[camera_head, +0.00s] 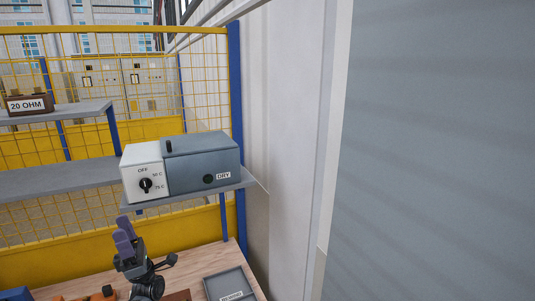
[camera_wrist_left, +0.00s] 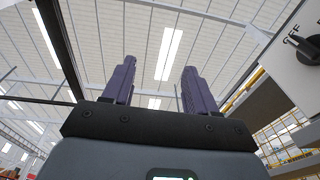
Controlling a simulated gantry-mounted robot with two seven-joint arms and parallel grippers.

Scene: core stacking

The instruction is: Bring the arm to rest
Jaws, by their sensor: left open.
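My left gripper (camera_head: 125,236) is raised above the wooden table (camera_head: 200,266), below and to the left of the grey dryer box, with its purple fingers pointing up. In the left wrist view my left gripper (camera_wrist_left: 153,85) has its two purple fingers apart with nothing between them, against the ceiling. The grey dryer box (camera_head: 205,160) has a white front with a black dial and a DRY label, and stands on a shelf. Its dial panel also shows at the upper right of the left wrist view (camera_wrist_left: 297,62). My right gripper is not in view.
A grey tray (camera_head: 232,284) lies at the table's right. An orange part (camera_head: 88,297) is at the lower left. A 20 OHM box (camera_head: 30,104) sits on a grey shelf at the left. A yellow mesh fence (camera_head: 205,80) stands behind; a white wall (camera_head: 285,120) is to the right.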

